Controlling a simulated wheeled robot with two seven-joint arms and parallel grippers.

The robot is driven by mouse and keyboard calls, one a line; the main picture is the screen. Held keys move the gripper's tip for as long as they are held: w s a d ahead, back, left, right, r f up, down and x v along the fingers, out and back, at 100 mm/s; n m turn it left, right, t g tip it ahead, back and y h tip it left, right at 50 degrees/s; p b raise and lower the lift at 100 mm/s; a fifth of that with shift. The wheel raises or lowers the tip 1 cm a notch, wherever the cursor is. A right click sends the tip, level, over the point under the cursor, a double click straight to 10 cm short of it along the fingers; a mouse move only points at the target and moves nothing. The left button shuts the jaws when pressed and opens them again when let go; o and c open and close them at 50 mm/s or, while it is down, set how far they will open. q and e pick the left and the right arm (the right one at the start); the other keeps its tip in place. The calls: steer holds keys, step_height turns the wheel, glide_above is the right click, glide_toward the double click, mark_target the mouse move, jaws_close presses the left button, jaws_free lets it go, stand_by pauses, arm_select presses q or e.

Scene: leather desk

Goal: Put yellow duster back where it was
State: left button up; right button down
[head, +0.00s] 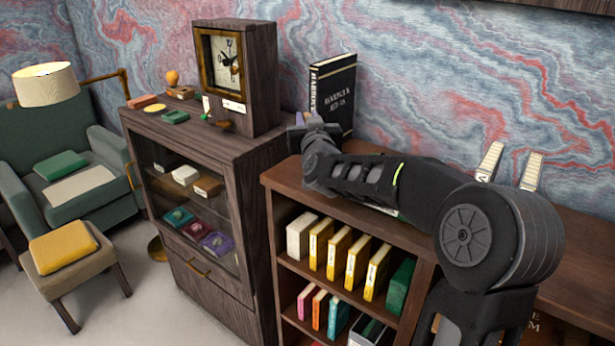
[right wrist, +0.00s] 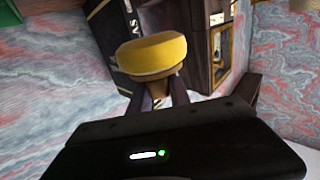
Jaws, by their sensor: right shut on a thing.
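The yellow duster (right wrist: 152,57) shows in the right wrist view as a thick rounded yellow head on a short brown base. My right gripper (right wrist: 163,92) is shut on it, with a finger on either side of the base below the yellow head. In the head view my right gripper (head: 308,124) is near the left end of the brown bookshelf's top, in front of a tall black book (head: 333,92). The duster cannot be made out there. My left gripper is not in view.
A dark cabinet (head: 222,150) left of the bookshelf (head: 275,182) bears a clock (head: 226,62) and several small items, including an orange knob-shaped one (head: 172,78). Two pale upright things (head: 531,170) stand behind my right arm. A stool (head: 75,262) and green armchair (head: 45,118) are at the left.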

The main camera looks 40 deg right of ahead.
steer(key=shift+f, duration=3.1)
step_height(320, 180, down, 4)
steer(key=shift+r+p, duration=0.25)
steer(key=shift+p, duration=0.35)
steer(key=shift+f, duration=0.15)
steer(key=shift+f+b, duration=0.15)
steer(key=shift+b, duration=0.15)
steer(key=c, duration=1.2)
jaws_free()
